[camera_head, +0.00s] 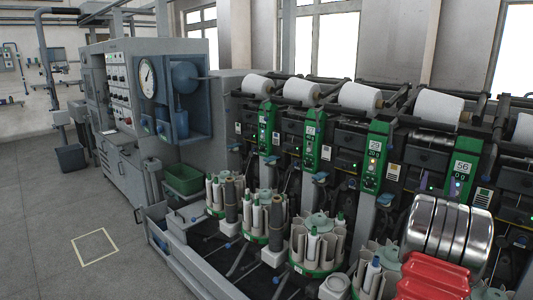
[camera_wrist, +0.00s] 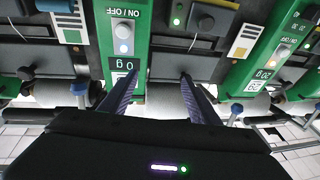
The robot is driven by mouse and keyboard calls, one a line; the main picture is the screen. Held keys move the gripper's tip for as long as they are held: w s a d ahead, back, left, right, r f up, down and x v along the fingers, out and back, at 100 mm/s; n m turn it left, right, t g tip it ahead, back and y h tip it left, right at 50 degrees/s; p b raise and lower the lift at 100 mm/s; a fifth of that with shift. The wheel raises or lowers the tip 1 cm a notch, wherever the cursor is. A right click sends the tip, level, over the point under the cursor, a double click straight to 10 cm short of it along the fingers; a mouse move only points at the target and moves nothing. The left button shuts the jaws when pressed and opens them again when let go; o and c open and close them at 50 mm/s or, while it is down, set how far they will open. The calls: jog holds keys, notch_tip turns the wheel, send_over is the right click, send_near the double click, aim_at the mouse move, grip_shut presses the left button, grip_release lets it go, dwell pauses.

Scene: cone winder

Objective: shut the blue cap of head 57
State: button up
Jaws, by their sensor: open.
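My gripper (camera_wrist: 160,78) is open and empty in the wrist view, its two dark fingers pointing at a green head panel (camera_wrist: 125,45) that appears upside down. A small blue cap (camera_wrist: 78,88) is left of the fingers and another blue cap (camera_wrist: 237,108) is right of them, both apart from the fingers. In the head view, similar blue parts (camera_head: 385,199) sit low beside the green panels. One panel's number plate (camera_head: 463,167) seems to read 56. I cannot read a 57, nor tell which cap belongs to head 57 or whether it is open.
White yarn cones (camera_head: 433,106) lie along the top of the winder. Round magazines (camera_head: 315,248) with tubes stand in front of the heads. A green bin (camera_head: 183,179) stands by the grey cabinet. The floor at left is clear around a yellow marked square (camera_head: 96,246).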

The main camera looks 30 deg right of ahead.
jog(key=w+a+r+n+t+y, duration=0.2)
jog(key=w+a+r+y, duration=0.1)
jog(key=w+a, duration=0.65)
jog(key=w+a+n+t+y, duration=0.15)
jog(key=w+a+y, duration=0.35)
jog(key=a, duration=1.1)
jog(key=w+a+n+y, duration=0.3)
jog(key=w+a, duration=0.3)
jog(key=a, duration=0.9)
jog(key=s+a+f+n+g+y, duration=0.15)
jog(key=s+a, duration=0.25)
jog(key=a, duration=0.8)
jog(key=s+a+f+n+g+y, duration=0.1)
jog(key=s+a+f+n+y, duration=0.15)
jog(key=a, duration=0.95)
jog(key=s+a+f+n+g+y, duration=0.1)
jog(key=s+a+f+y, duration=0.1)
jog(key=s+a, duration=0.5)
jog(key=s+a+f+n+g+y, duration=0.2)
jog(key=s+a+f, duration=0.2)
jog(key=s+a, duration=0.4)
jog(key=s, duration=0.2)
jog(key=shift+s+a+f, duration=0.15)
jog(key=shift+s, duration=0.2)
